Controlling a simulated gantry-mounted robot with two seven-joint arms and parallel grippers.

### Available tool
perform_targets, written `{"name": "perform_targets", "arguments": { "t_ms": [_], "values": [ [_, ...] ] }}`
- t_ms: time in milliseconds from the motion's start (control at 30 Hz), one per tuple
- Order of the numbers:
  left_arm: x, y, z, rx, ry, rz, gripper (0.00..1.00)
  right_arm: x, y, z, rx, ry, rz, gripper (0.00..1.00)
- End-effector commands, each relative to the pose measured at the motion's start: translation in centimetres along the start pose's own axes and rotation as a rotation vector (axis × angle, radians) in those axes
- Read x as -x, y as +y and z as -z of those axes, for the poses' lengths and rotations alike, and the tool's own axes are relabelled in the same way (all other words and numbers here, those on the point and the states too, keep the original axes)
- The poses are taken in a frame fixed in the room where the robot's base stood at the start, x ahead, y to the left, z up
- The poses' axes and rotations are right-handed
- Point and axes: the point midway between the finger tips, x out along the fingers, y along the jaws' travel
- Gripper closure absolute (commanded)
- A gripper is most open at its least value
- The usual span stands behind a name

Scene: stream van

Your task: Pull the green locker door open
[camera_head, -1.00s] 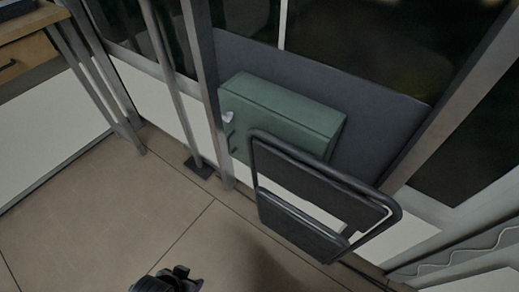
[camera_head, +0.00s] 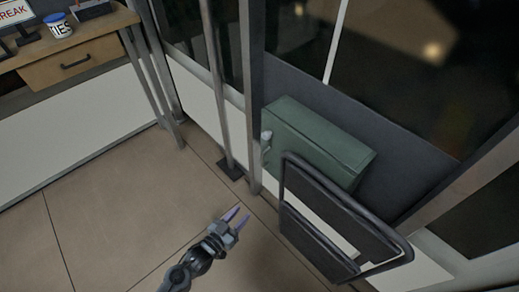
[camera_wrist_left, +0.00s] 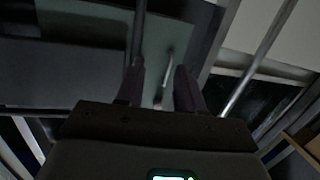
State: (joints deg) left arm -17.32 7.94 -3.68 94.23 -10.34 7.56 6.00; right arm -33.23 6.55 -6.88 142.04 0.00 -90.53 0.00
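The green locker (camera_head: 322,142) is a box on the dark panel low on the wall, and its door looks shut. A small pale latch (camera_head: 267,136) and a handle (camera_head: 265,154) show at the left of its front. My left gripper (camera_head: 238,216) is open and empty, above the floor in front of the locker and apart from it. In the left wrist view, the green door face (camera_wrist_left: 185,28) lies beyond the spread fingers (camera_wrist_left: 158,85), with a slim handle (camera_wrist_left: 169,62) showing between them. My right gripper is not in view.
A dark folding chair (camera_head: 340,225) stands in front of the locker's right part and hides some of it. Metal posts (camera_head: 219,90) rise left of the locker. A wooden desk with a drawer (camera_head: 75,62) is at upper left. The floor at left is clear.

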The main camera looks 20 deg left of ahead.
Motion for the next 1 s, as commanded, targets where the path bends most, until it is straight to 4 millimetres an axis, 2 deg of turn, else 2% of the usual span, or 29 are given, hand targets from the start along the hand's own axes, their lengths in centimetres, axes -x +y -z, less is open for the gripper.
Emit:
{"name": "perform_targets", "arguments": {
  "t_ms": [33, 100, 200, 333, 433, 567, 1000],
  "values": [
    [-1.1, -0.9, 3.0, -0.003, 0.039, -0.002, 0.63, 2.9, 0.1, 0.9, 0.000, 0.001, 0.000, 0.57],
    [-2.5, -2.0, 4.3, -0.007, 0.054, 0.002, 0.63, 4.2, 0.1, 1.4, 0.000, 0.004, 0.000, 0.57],
    [-4.2, -3.1, 6.7, -0.017, 0.069, 0.010, 0.63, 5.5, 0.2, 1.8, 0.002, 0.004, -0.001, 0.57],
    [-5.6, -3.6, 9.9, -0.030, 0.108, 0.012, 0.63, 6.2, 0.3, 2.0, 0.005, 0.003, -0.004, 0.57],
    [-6.5, -3.7, 10.8, -0.034, 0.122, 0.012, 0.63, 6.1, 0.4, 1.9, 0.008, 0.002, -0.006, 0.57],
    [-7.8, -3.8, 11.0, -0.035, 0.125, 0.012, 0.63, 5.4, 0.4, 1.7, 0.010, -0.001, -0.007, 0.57],
    [-14.6, -3.8, 11.8, -0.035, 0.125, 0.012, 0.63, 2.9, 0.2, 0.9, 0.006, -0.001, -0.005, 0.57]
  ]
}}
